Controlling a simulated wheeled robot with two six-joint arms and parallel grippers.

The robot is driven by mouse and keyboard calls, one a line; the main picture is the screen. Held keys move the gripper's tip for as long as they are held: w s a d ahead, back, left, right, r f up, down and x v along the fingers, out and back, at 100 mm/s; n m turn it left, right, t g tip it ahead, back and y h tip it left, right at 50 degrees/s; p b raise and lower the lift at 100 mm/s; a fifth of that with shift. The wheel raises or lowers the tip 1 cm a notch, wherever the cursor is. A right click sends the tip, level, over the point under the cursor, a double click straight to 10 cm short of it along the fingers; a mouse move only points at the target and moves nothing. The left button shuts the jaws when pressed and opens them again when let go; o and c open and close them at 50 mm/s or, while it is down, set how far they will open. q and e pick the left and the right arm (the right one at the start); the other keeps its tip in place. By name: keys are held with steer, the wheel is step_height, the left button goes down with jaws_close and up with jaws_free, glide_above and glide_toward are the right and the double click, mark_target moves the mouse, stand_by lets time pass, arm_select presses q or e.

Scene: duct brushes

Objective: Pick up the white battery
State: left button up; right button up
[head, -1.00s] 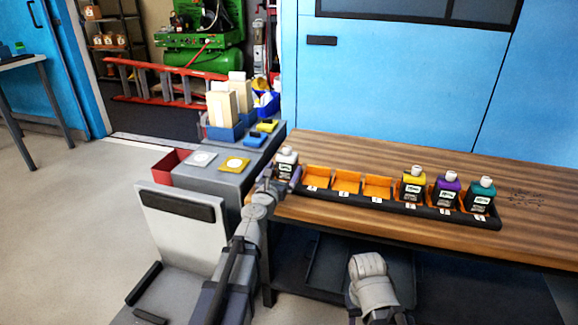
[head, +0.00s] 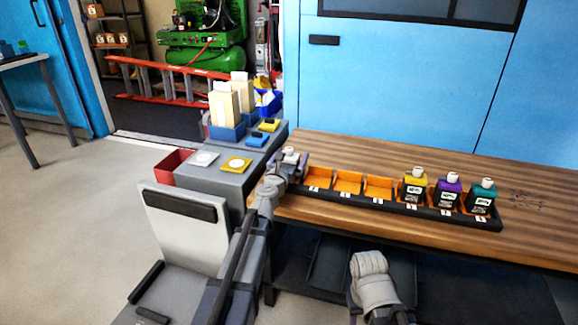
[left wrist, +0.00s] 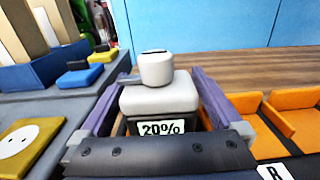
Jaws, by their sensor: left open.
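The white battery has a white top and cap over a dark body. In the head view its top (head: 289,154) shows at the left end of the black rack. In the left wrist view its white top (left wrist: 160,95) and a "20%" label are close and central. My left gripper (head: 290,165) is open, with its two purple-grey fingers on either side of the battery; it also shows in the left wrist view (left wrist: 157,88). I cannot tell whether a finger touches the battery. The battery's lower part is hidden.
The black rack (head: 408,208) has several orange slots. Three are empty beside the white battery; yellow (head: 415,187), purple (head: 449,191) and teal (head: 482,194) batteries stand at its right. A grey bench (head: 225,182) with pads stands at the left. The wooden tabletop behind the rack is mostly clear.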

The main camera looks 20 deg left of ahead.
arm_select(q)
steer(key=shift+w, duration=0.35)
steer(key=shift+s, duration=0.1)
jaws_close()
stand_by(0.5)
